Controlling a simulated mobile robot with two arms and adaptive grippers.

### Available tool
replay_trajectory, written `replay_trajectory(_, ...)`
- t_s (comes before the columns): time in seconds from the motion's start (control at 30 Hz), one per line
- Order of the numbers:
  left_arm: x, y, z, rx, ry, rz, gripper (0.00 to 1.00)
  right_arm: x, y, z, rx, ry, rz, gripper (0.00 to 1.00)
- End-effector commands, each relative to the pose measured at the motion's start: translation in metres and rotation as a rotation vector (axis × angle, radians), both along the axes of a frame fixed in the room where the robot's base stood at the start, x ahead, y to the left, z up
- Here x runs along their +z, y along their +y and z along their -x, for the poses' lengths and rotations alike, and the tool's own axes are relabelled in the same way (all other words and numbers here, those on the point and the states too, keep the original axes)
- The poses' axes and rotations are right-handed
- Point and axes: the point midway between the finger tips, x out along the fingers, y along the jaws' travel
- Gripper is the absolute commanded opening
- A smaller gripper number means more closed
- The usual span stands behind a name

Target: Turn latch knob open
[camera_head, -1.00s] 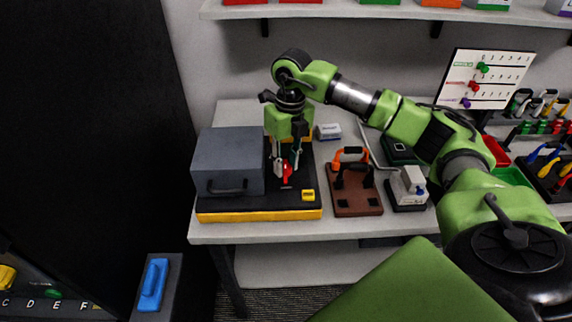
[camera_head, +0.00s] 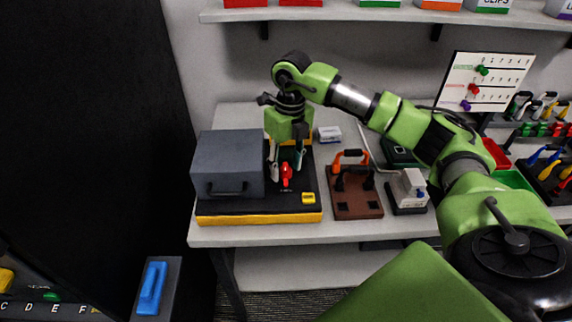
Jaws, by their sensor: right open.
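The red latch knob (camera_head: 287,174) stands on the black top of a yellow-edged base (camera_head: 260,217), right of a grey box (camera_head: 229,166) with a dark handle on its front. My right gripper (camera_head: 286,172) points down over the base with its fingers apart. In this view one finger shows left of the red knob and the other to its upper right. I cannot tell whether the fingers touch the knob. My left gripper is not in view.
A brown board (camera_head: 356,204) with orange and black handles stands right of the base. A small grey-white device (camera_head: 408,191) is beside it. A black cabinet (camera_head: 90,110) rises at the left. A shelf (camera_head: 380,13) runs above the table.

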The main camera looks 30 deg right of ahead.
Motion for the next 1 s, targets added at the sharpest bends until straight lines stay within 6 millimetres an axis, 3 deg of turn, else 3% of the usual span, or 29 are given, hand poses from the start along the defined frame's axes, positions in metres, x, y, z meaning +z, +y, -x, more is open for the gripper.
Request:
replay_trajectory(0.23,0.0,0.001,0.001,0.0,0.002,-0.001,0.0,0.018,-0.001,-0.001,0.0,-0.003,0.001,0.41)
replay_trajectory(0.5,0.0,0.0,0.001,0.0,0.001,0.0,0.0,0.076,-0.004,-0.001,-0.001,-0.005,0.0,0.41)
replay_trajectory(0.7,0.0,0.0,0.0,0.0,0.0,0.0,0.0,0.108,-0.006,-0.001,-0.001,-0.002,0.0,0.41)
replay_trajectory(1.0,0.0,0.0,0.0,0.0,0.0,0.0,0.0,0.12,-0.007,0.0,0.0,0.0,0.0,0.41)
